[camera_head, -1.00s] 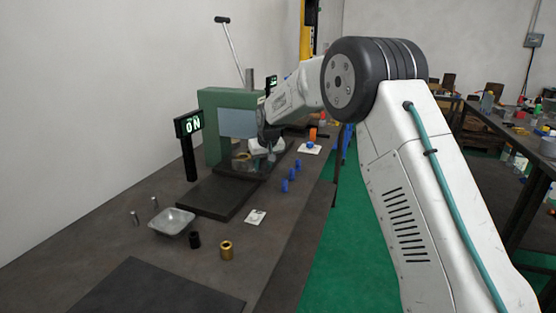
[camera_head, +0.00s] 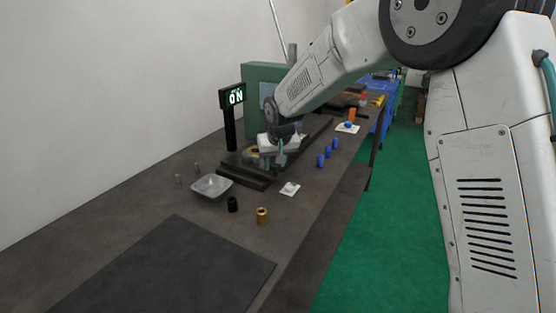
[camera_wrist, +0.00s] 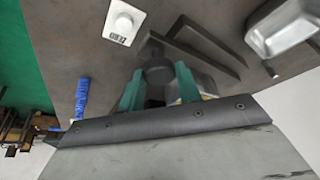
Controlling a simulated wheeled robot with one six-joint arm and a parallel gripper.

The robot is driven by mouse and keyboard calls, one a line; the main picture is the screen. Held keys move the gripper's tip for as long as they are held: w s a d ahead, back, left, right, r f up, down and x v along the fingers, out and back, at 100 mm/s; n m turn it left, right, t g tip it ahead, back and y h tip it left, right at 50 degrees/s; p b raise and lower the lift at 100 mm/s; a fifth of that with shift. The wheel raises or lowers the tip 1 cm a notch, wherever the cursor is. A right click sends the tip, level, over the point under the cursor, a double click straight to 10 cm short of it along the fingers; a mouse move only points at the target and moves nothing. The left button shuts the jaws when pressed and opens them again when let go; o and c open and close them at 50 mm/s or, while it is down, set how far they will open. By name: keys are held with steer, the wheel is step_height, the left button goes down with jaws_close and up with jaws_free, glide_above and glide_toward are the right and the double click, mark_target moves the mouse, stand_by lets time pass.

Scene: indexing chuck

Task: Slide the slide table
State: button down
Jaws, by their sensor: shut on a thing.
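The slide's dark base (camera_head: 243,180) runs along the bench in front of the green machine (camera_head: 264,85). My gripper (camera_head: 276,163) is low over the near part of this base. In the wrist view my gripper (camera_wrist: 158,78) has its teal fingers on both sides of a dark round knob (camera_wrist: 158,72) and is shut on it. The knob appears to belong to the slide table. Two dark parallel rails (camera_wrist: 205,48) extend past the knob there. Most of the slide table is hidden by my arm and gripper; a brass-coloured part shows just behind the fingers.
A lit ON display (camera_head: 233,96) stands left of the machine. A metal tray (camera_head: 211,187), a black cylinder (camera_head: 232,204), a brass cylinder (camera_head: 262,216) and a ZERO button plate (camera_head: 289,189) are near the base.

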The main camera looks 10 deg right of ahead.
steer(key=shift+a, duration=0.3)
steer(key=c, duration=1.1)
jaws_free()
steer(key=shift+s, duration=0.1)
steer(key=shift+c, duration=0.2)
steer(key=shift+o, duration=0.7)
steer(key=shift+a, duration=0.2)
steer(key=shift+d, duration=0.25)
steer(key=shift+s+d+r, duration=0.1)
steer(key=shift+r, duration=0.3)
steer(key=v, duration=0.7)
